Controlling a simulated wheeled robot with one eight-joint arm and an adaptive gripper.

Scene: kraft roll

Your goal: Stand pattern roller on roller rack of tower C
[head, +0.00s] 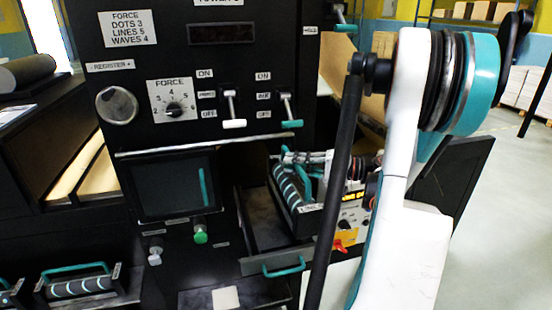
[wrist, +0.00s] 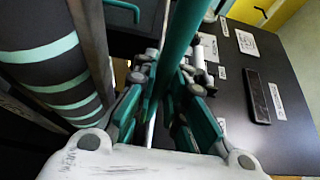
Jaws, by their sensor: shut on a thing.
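The pattern roller (head: 284,188) is dark with teal stripes, in a black frame. It shows over the pulled-out drawer (head: 262,238); I cannot tell whether it touches it. In the wrist view the striped roller (wrist: 55,60) fills the left side. My gripper (head: 308,160) is at the roller, partly hidden by my arm. In the wrist view my gripper (wrist: 168,95) is shut on the teal handle bar (wrist: 180,40). The black tower (head: 225,70) has a cut-off "TOWER" label, so its letter cannot be read. No rack is clearly identifiable.
The drawer's teal handle (head: 283,267) juts out in front. A framed roller with a teal handle (head: 78,286) sits at lower left. The tower carries a force dial (head: 173,108), white lever (head: 233,122) and teal lever (head: 290,122). Open floor (head: 505,190) lies at right.

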